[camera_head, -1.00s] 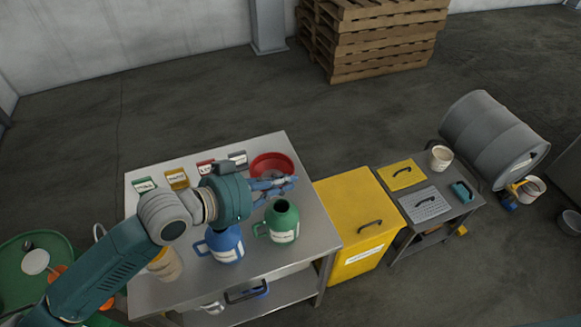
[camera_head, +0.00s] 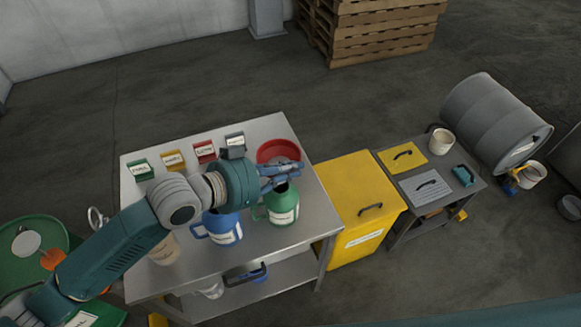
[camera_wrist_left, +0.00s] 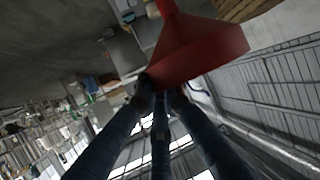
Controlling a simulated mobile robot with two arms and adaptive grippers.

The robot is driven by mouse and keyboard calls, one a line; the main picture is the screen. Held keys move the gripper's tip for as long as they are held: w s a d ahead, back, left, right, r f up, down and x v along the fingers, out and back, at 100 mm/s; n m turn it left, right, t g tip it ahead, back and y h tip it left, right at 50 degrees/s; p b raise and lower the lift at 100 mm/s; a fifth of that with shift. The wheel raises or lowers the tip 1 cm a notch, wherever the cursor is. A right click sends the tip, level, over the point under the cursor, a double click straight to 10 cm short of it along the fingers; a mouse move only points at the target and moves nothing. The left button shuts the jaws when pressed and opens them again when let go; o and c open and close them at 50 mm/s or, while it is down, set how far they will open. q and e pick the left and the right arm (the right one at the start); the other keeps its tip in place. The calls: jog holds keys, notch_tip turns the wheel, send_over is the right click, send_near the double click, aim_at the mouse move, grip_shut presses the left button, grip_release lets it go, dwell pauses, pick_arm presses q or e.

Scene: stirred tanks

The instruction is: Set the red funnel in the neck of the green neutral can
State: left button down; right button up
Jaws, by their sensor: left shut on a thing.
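The red funnel (camera_head: 279,149) shows in the head view beyond the fingers of my left gripper (camera_head: 290,170), above the back right part of the steel table. In the left wrist view the funnel (camera_wrist_left: 200,52) fills the upper middle, and my left gripper (camera_wrist_left: 160,98) is shut on its rim. The green neutral can (camera_head: 283,207) stands upright on the table, just in front of the gripper; its neck is dark and open, and partly close under the fingers. The funnel is apart from the neck. My right gripper is not in view.
A blue can (camera_head: 224,231) stands left of the green can, and a beige container (camera_head: 165,252) further left, partly hidden by my arm. Several small labelled boxes, one of them red (camera_head: 204,151), line the table's back. A yellow bin (camera_head: 357,205) stands right of the table.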

pick_arm(q)
notch_tip(320, 180, down, 6)
jog(key=b, duration=0.3)
jog(key=shift+f+b, duration=0.15)
jog(key=shift+b, duration=0.2)
dwell(0.4)
jog(key=c, duration=1.8)
grip_release()
jog(key=v, duration=1.2)
